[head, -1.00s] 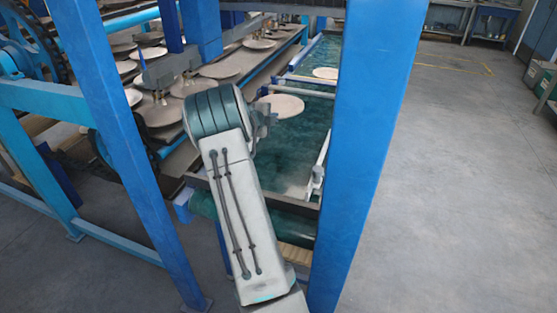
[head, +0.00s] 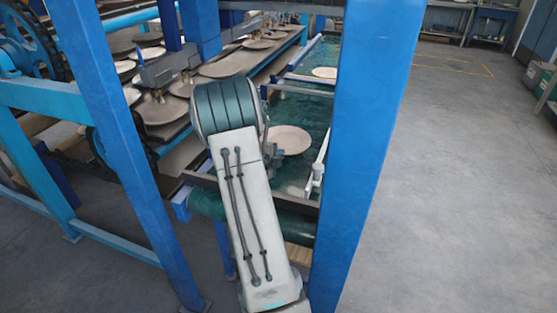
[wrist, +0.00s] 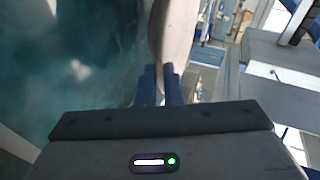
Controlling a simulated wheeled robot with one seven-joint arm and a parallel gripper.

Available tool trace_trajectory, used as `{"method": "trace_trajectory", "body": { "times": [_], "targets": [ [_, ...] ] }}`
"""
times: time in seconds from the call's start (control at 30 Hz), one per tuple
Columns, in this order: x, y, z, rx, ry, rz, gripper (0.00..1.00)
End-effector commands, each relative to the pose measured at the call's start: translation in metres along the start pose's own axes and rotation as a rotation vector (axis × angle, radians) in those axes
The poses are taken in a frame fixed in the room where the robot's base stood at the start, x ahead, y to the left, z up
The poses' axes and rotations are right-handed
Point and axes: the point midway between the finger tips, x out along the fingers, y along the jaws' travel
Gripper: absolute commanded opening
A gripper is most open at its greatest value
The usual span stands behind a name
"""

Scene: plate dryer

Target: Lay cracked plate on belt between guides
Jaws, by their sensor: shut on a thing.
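My gripper (head: 272,153) is shut on the rim of a pale round plate (head: 289,140). In the wrist view the dark fingers (wrist: 160,84) pinch the edge of the plate (wrist: 176,32), seen nearly edge-on. In the head view the plate is over the near part of the green belt (head: 302,106). I cannot tell whether it touches the belt, and no crack is clear. A pale guide rail (head: 321,158) lies to the plate's right. My arm hides the near left side of the belt.
Another plate (head: 325,72) lies farther along the belt, beyond a crossbar (head: 300,90). A thick blue post (head: 364,150) stands close on the right. Several plates line the rack (head: 222,68) at the left. Open floor lies right of the post.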

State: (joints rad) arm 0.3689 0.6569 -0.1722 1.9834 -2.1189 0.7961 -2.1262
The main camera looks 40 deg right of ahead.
Motion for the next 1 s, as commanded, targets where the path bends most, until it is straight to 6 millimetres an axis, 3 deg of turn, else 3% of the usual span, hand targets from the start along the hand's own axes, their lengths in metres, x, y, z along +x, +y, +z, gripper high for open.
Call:
{"method": "trace_trajectory", "body": {
  "times": [0.1, 0.87, 0.9, 0.93, 1.0],
  "targets": [
    [0.006, 0.013, 0.002, 0.0, 0.002, -0.001, 0.0],
    [0.01, 0.024, 0.004, 0.001, 0.001, -0.003, 0.0],
    [0.01, 0.025, 0.004, 0.0, 0.0, 0.0, 0.16],
    [0.01, 0.025, 0.004, 0.0, 0.0, 0.0, 0.24],
    [0.01, 0.025, 0.004, 0.0, 0.0, 0.0, 0.29]
  ]
}}
